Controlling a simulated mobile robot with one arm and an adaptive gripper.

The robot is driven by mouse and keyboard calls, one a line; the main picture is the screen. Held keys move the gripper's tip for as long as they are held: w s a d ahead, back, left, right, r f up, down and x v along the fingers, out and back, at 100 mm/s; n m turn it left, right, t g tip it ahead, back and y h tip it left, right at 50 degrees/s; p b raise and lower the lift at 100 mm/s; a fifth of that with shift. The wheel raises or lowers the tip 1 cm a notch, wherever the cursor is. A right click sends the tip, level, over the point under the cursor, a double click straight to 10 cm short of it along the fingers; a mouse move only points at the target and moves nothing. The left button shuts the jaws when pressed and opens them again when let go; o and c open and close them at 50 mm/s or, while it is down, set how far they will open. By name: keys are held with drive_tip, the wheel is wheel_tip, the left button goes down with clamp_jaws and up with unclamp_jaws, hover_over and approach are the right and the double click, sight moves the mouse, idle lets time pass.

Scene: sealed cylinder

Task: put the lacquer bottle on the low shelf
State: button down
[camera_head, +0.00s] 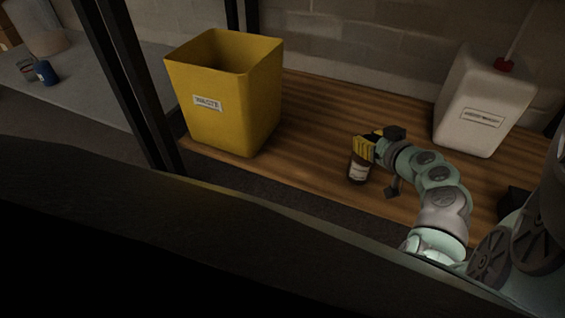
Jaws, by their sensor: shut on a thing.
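The lacquer bottle (358,172) is a small dark brown bottle with a pale label. My gripper (366,148) is shut on it near its top and covers that end. The bottle looks roughly upright, over the front part of the wooden shelf (310,125). I cannot tell whether its base touches the boards or hangs just clear of them.
A yellow waste bin (225,95) stands on the shelf to the left. A white canister (484,100) with a red cap stands at the back right. A dark post (130,85) rises at the left. The boards between bin and canister are clear.

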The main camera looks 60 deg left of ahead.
drive_tip(key=shift+f, duration=0.15)
drive_tip(key=c, duration=0.8)
unclamp_jaws()
drive_tip(key=shift+r, duration=0.25)
drive_tip(key=p+v, duration=0.5)
drive_tip(key=v, duration=0.7)
drive_tip(key=shift+w+d+f, duration=0.1)
drive_tip(key=shift+f, duration=0.05)
